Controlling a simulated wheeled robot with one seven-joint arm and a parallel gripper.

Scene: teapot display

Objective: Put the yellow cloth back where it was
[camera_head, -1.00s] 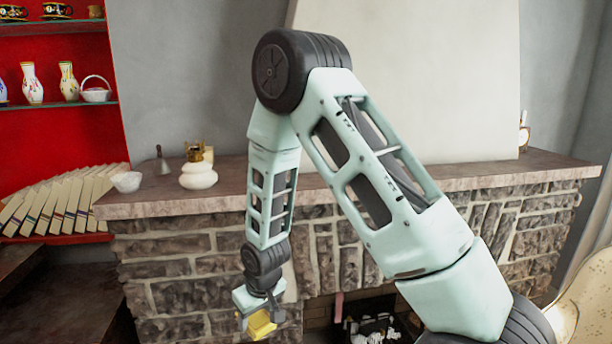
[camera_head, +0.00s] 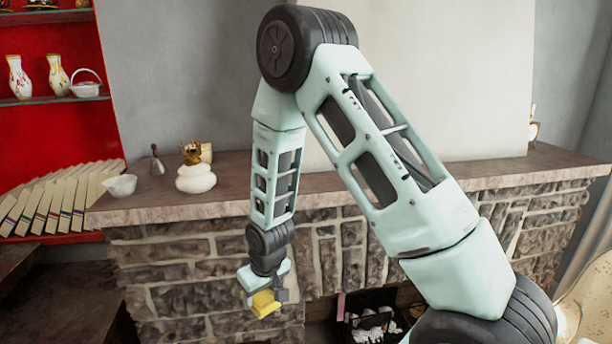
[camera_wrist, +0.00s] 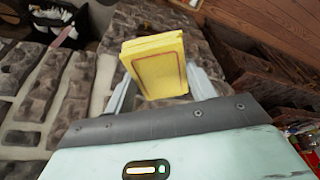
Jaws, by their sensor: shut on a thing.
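The yellow cloth (camera_head: 265,303) is a folded yellow block held at the end of my arm, in front of the stone fireplace wall. In the wrist view the cloth (camera_wrist: 157,62) sits between the two fingers and shows a thin darker border line. My gripper (camera_head: 262,292) is shut on it, and it also shows in the wrist view (camera_wrist: 160,88). The cloth hangs below the level of the mantel top and touches nothing else that I can see.
The mantel (camera_head: 225,197) carries a white bowl (camera_head: 120,186), a small bell (camera_head: 156,161) and a white rounded pot (camera_head: 196,178). A red shelf unit (camera_head: 60,135) with vases and leaning books stands at left. The firebox opening (camera_head: 370,325) is at lower right. The mantel's middle looks bare.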

